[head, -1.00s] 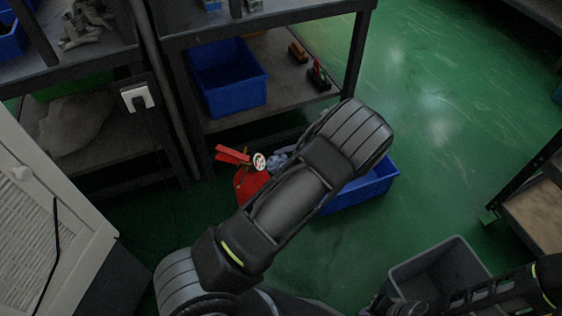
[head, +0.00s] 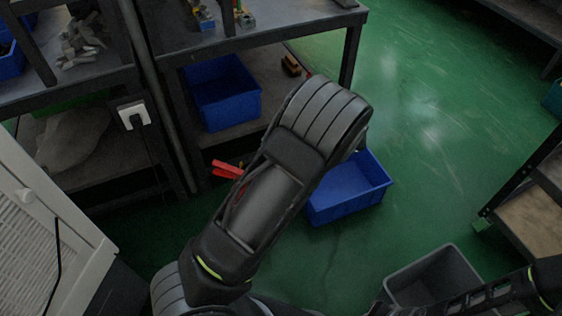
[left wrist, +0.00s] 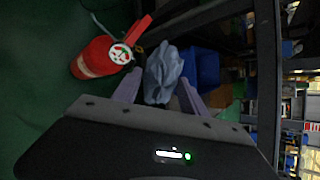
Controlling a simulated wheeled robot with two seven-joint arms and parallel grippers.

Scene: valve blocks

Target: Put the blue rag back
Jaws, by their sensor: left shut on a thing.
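The blue rag (left wrist: 163,74) is a crumpled grey-blue cloth in the left wrist view. My left gripper (left wrist: 159,80) is shut on it, with the rag bunched between its two fingers and standing out beyond them. In the head view my left arm hides both the rag and the gripper. My right gripper is out of view.
A red fire extinguisher (left wrist: 100,58) stands beside the rag in the left wrist view. In the head view, a blue bin (head: 345,192) sits on the green floor and another blue bin (head: 222,93) on the lower shelf. A grey bin (head: 436,278) stands at lower right.

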